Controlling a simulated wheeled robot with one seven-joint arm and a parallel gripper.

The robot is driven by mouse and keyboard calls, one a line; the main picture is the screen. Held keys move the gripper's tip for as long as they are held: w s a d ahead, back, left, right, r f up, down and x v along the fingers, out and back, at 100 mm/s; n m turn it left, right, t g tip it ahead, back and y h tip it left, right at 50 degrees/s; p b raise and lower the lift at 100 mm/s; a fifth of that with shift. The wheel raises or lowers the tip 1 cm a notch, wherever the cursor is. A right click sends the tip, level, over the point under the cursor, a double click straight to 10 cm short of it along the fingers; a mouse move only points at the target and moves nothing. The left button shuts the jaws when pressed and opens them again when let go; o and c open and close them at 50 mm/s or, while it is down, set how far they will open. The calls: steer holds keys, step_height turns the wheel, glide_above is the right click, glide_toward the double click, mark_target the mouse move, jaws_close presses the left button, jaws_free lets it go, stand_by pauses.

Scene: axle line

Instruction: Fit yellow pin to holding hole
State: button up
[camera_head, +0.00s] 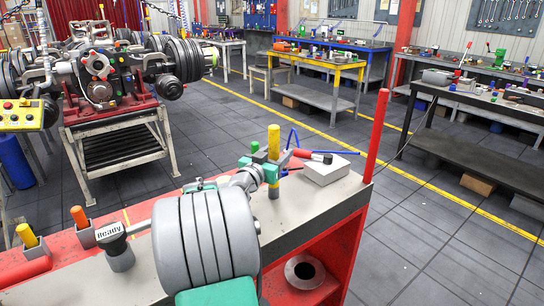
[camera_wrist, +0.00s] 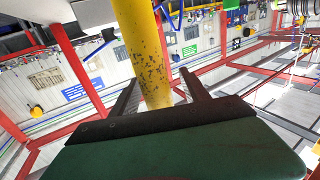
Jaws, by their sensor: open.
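The yellow pin (camera_head: 273,143) stands upright near the back edge of the bench in the head view. My gripper (camera_wrist: 159,88) is open, with its two dark fingers on either side of the yellow pin, which also shows in the wrist view (camera_wrist: 146,45) with its paint worn in dark specks. In the head view the teal end of my arm is at the pin's middle and covers part of it. I cannot tell whether a finger touches the pin. I cannot make out the holding hole or what the pin's foot stands in.
The red-sided bench (camera_head: 318,203) carries a white box (camera_head: 326,170) and a red-handled tool (camera_head: 302,153) just right of the pin. A red post (camera_head: 377,137) rises at its right corner. Small grey holders with a yellow handle (camera_head: 27,236) and an orange one (camera_head: 79,216) stand left.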

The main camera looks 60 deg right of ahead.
steer(key=shift+d, duration=0.3)
jaws_close()
stand_by(0.4)
stand_by(0.3)
